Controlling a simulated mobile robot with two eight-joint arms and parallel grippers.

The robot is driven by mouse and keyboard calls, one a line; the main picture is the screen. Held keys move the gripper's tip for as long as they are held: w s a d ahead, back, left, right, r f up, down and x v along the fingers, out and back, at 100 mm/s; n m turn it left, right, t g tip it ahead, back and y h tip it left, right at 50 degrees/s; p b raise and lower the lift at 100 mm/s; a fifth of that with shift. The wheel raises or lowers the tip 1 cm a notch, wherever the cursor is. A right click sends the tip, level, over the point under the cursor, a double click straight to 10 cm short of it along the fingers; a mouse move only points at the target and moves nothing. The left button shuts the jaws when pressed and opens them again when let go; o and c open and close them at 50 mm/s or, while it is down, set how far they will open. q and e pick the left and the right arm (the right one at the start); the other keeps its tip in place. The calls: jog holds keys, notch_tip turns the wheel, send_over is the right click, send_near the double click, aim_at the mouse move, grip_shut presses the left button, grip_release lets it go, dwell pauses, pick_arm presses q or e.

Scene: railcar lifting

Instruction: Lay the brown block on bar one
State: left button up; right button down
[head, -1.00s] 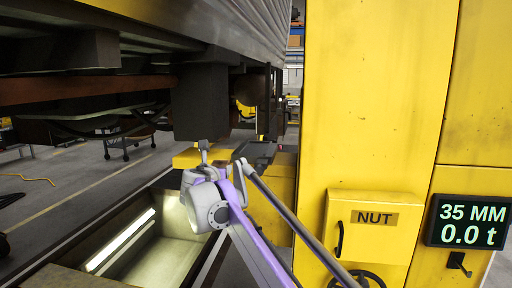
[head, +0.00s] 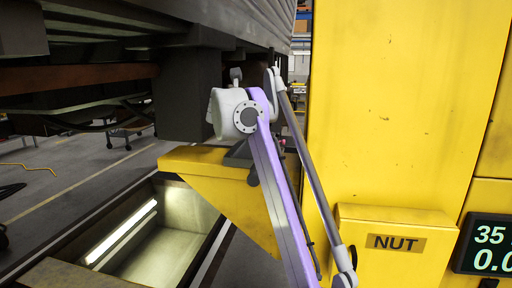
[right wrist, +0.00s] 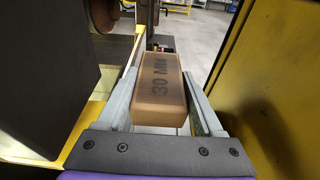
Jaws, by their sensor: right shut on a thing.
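The brown block (right wrist: 158,92), marked "30 MM", is in the right wrist view. My right gripper (right wrist: 160,75) is shut on it, one grey finger on each side. In the head view my right arm reaches up beside the yellow column, and the block cannot be made out behind it. A yellow bar (head: 205,182) juts left from the column, under the railcar; I cannot tell from a label whether it is bar one. Its yellow also shows left of the gripper in the right wrist view (right wrist: 88,118). The block is held right of it. My left gripper is not in view.
The railcar underside (head: 185,95) hangs low over the bar. The yellow column (head: 400,100), with its "NUT" box (head: 393,245) and a display (head: 490,245), stands close on the right. A lit pit (head: 150,235) lies below left.

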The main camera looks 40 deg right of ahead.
jog(key=shift+d, duration=0.25)
jog(key=f, duration=0.2)
jog(key=f+b, duration=0.1)
jog(key=f, duration=0.2)
jog(key=shift+a+f, duration=0.2)
jog(key=shift+f, duration=0.15)
jog(key=shift+s+f, duration=0.15)
notch_tip(320, 180, down, 4)
jog(key=shift+r+b, duration=0.15)
jog(key=shift+b, duration=0.4)
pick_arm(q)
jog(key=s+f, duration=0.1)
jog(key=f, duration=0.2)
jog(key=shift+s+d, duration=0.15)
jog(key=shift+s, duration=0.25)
pick_arm(e)
jog(key=shift+r, duration=0.1)
jog(key=shift+f, duration=0.2)
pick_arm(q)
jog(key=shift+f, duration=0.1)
pick_arm(e)
jog(key=shift+c, duration=0.2)
grip_release()
